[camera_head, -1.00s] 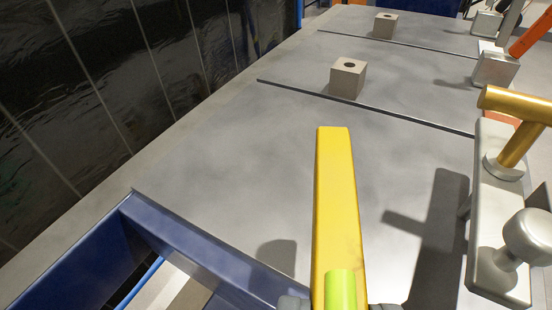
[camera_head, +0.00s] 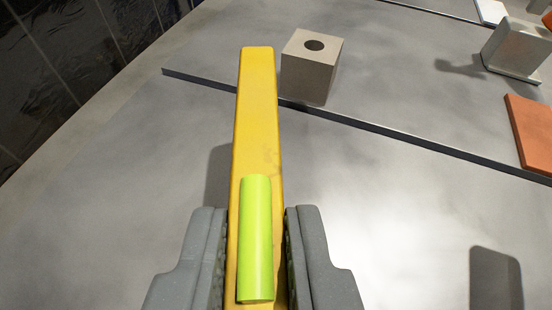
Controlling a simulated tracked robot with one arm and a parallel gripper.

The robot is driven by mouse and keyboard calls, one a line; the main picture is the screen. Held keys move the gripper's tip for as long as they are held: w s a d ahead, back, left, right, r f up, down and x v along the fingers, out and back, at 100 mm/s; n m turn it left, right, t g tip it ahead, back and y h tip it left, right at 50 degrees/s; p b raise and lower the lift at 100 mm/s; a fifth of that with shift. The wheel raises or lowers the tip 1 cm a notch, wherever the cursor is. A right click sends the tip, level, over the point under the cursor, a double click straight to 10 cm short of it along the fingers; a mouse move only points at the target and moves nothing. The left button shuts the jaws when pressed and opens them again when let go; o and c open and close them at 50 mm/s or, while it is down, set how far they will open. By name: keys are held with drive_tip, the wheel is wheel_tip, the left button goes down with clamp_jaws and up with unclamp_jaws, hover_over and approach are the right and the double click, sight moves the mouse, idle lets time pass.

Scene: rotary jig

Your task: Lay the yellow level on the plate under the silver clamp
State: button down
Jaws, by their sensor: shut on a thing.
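My gripper (camera_head: 257,255) is shut on the yellow level (camera_head: 258,110), with a grey finger on each side of its near part. The level is a long yellow bar with a bright green vial (camera_head: 256,235) on top, pointing away from me. A shadow lies left of it on the grey plate (camera_head: 400,220). Its far end shows beside a beige block and overlaps the plate's dark edge line in the picture. Its height over the plate is hard to tell. The silver clamp is not clearly in view; a dark shadow lies at the lower right.
The beige block (camera_head: 310,70) with a round hole stands just right of the level's far end, beyond the edge line. A silver bracket (camera_head: 518,48) and an orange pad (camera_head: 530,132) are at the right. The plate between is bare.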

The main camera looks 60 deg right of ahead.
sight(264, 282)
drive_tip(key=shift+w+d, duration=0.25)
drive_tip(key=shift+d, duration=0.25)
wheel_tip(264, 282, down, 4)
drive_tip(key=shift+r+b, duration=0.2)
drive_tip(key=shift+b, duration=0.4)
drive_tip(key=c, duration=1.4)
unclamp_jaws()
drive_tip(key=shift+o, duration=0.2)
drive_tip(key=p+v, duration=0.1)
drive_tip(key=v, duration=1.1)
